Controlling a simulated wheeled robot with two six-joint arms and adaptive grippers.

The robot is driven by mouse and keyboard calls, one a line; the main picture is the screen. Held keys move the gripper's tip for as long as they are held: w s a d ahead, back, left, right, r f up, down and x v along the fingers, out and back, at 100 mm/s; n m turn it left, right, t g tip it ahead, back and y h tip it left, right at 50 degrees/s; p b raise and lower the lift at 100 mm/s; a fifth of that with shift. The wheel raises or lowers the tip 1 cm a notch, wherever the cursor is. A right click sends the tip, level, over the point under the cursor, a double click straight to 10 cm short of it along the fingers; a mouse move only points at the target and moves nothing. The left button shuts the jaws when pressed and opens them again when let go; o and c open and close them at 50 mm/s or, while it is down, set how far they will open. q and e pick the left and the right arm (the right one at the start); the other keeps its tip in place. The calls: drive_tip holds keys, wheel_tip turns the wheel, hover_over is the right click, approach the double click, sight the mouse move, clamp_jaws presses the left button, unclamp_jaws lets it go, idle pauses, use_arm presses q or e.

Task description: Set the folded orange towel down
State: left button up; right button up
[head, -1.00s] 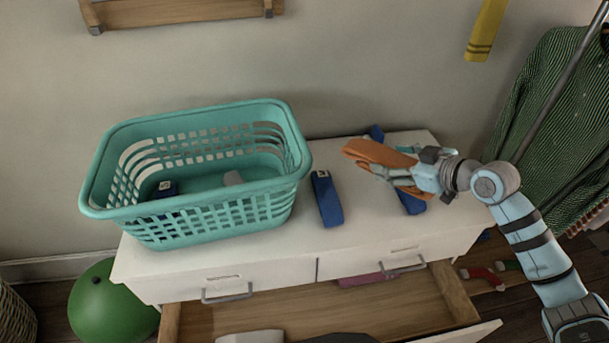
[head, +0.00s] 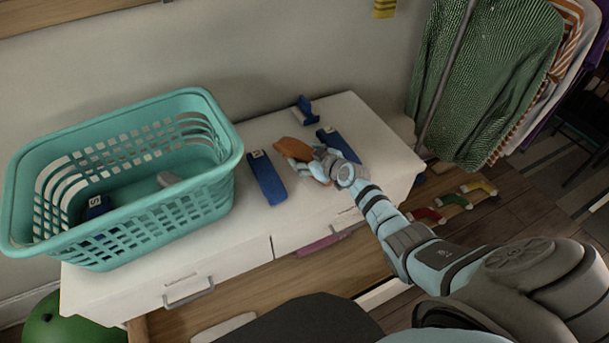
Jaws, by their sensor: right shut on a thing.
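The folded orange towel (head: 291,148) is over the right part of the white dresser top (head: 377,138), between two dark blue blocks. My right gripper (head: 308,163) is shut on the towel's near side. The gripper and wrist hide part of the towel. I cannot tell whether the towel touches the dresser top. My left gripper is not in view.
A teal laundry basket (head: 150,222) stands on the dresser's left part, with a few items inside. Blue blocks stand left (head: 267,178) and right (head: 338,145) of the towel, and a blue holder (head: 306,111) behind it. Striped clothes (head: 486,85) hang at the right.

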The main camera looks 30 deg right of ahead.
wheel_tip(320, 180, down, 4)
drive_tip(key=b, duration=0.3)
drive_tip(key=shift+s+f+b, duration=0.1)
drive_tip(key=shift+f+b, duration=0.1)
drive_tip(key=shift+b, duration=0.2)
drive_tip(key=shift+r+p, duration=0.25)
drive_tip(key=shift+p, duration=0.05)
drive_tip(key=shift+f, duration=0.15)
drive_tip(key=o, duration=1.3)
